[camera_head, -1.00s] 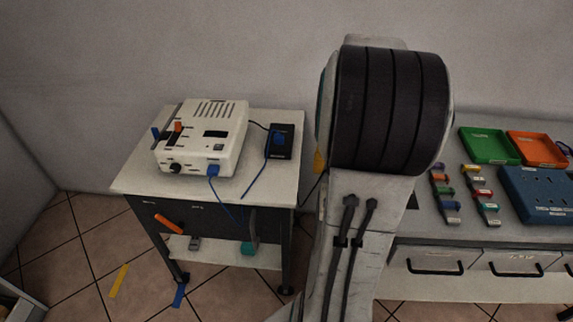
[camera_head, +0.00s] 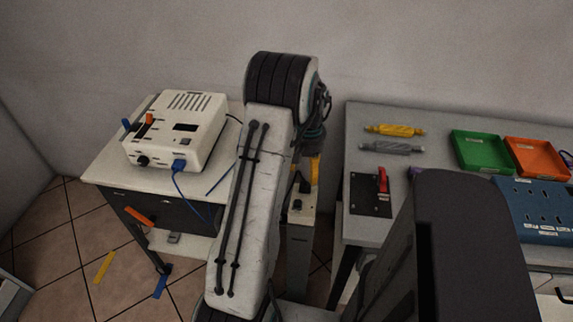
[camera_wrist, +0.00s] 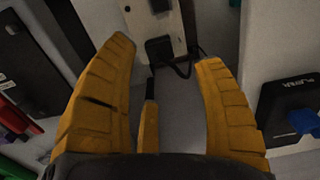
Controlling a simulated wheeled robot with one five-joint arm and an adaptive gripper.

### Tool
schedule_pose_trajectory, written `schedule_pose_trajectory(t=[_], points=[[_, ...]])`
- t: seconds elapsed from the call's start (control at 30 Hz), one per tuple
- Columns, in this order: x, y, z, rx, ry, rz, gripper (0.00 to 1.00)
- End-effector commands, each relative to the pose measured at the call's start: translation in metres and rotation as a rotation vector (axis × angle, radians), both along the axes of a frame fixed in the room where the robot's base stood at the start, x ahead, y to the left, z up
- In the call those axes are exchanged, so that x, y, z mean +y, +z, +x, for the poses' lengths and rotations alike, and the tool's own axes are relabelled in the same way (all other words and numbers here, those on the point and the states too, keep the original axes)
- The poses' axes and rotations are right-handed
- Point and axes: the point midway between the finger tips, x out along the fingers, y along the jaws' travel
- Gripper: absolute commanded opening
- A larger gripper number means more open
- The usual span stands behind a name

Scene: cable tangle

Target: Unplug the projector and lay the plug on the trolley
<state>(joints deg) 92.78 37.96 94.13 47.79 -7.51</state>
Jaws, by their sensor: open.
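A white box-shaped device (camera_head: 178,130), which looks like the projector, stands on a white-topped trolley (camera_head: 105,170) at the left. A blue plug (camera_head: 179,166) sits in its front, with a blue cable hanging down. My gripper (camera_wrist: 166,53) is open and empty, yellow fingers spread. In the head view its yellow finger (camera_head: 315,170) shows beside my arm, above a narrow post (camera_head: 300,222). In the wrist view a pale socket plate (camera_wrist: 150,22) with a black plug (camera_wrist: 160,50) and black cable lies beyond and between the fingertips. I cannot tell which device that cable feeds.
A grey bench (camera_head: 365,235) to the right holds a black panel with a red lever (camera_head: 382,182), green (camera_head: 482,150) and orange trays, and a blue socket box (camera_head: 540,210). A black labelled box (camera_wrist: 290,105) with a blue plug lies right of the fingers in the wrist view.

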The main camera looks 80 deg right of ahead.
Motion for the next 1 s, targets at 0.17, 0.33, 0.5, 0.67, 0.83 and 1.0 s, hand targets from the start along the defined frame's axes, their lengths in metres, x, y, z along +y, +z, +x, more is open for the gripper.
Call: schedule_pose_trajectory(t=[0.17, 0.33, 0.5, 0.67, 0.83, 1.0], points=[[-0.001, -0.014, -0.007, -0.001, -0.013, 0.004, 0.61], [0.000, -0.035, -0.006, 0.000, -0.013, 0.007, 0.61], [0.000, -0.054, -0.006, -0.001, -0.012, 0.005, 0.61], [-0.001, -0.067, -0.006, -0.001, -0.012, 0.004, 0.61], [-0.001, -0.074, -0.006, 0.000, -0.012, 0.002, 0.61], [-0.001, -0.076, -0.006, 0.000, -0.012, 0.002, 0.61]])
